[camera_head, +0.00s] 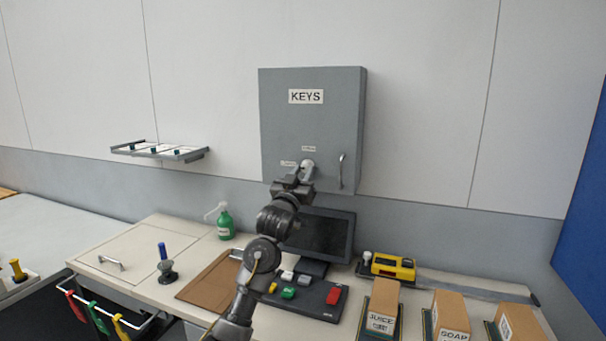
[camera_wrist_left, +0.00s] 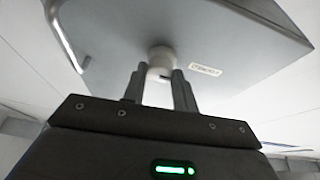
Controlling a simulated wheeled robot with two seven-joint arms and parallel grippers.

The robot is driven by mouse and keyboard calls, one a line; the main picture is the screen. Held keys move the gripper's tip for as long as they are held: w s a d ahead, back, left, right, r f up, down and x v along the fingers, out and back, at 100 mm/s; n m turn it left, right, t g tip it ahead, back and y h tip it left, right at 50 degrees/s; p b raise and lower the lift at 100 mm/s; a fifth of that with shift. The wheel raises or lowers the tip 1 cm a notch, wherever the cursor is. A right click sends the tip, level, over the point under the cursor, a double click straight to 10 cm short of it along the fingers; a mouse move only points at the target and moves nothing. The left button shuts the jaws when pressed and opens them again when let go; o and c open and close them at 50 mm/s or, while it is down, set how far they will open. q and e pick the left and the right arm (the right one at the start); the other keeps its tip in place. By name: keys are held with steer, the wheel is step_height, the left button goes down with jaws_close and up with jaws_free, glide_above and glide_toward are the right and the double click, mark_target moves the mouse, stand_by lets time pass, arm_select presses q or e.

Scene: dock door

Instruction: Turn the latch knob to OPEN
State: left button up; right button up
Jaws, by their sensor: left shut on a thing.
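The grey key cabinet (camera_head: 285,125) hangs on the wall, its door marked KEYS. Its pale round latch knob (camera_head: 307,168) sits low on the door, with one small label above it and one to its left. In the left wrist view the knob (camera_wrist_left: 160,62) is between the two fingers of my left gripper (camera_wrist_left: 160,85), which is shut on it. In the head view my left gripper (camera_head: 297,182) reaches up to the knob and hides part of it. The small labels are too small to read surely. My right gripper is not in view.
A vertical door handle (camera_head: 341,171) is right of the knob. Below stand a monitor (camera_head: 325,236), a button panel (camera_head: 305,297), a green bottle (camera_head: 225,225) and a yellow device (camera_head: 388,266). Boxes (camera_head: 384,305) stand at the right front. A shelf (camera_head: 160,151) is on the wall at left.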

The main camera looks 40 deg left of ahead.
arm_select(q)
steer(key=m+h, duration=0.1)
steer(key=m, duration=0.1)
steer(key=m+h, duration=0.1)
steer(key=m, duration=0.1)
steer(key=m+h+p, duration=0.1)
steer(key=m, duration=0.1)
steer(key=shift+s+a+r, duration=0.1)
steer(key=shift+a+r, duration=0.05)
steer(key=shift+a, duration=0.1)
steer(key=m+h, duration=0.1)
steer(key=m, duration=0.2)
steer(key=m+h+p, duration=0.1)
steer(key=m+h, duration=0.1)
steer(key=m, duration=0.1)
steer(key=shift+a+r+m, duration=0.1)
steer(key=shift+m, duration=0.2)
steer(key=m+g, duration=0.1)
steer(key=m, duration=0.1)
steer(key=m+h+p, duration=0.1)
steer(key=m, duration=0.2)
steer(key=shift+a+r+g+h, duration=0.1)
steer(key=shift+r+g+h, duration=0.05)
steer(key=shift+g+h, duration=0.2)
steer(key=shift+m+g+p, duration=0.45)
steer(key=shift+m+g, duration=0.2)
steer(key=shift+m, duration=0.95)
steer(key=o, duration=1)
steer(key=shift+s, duration=0.1)
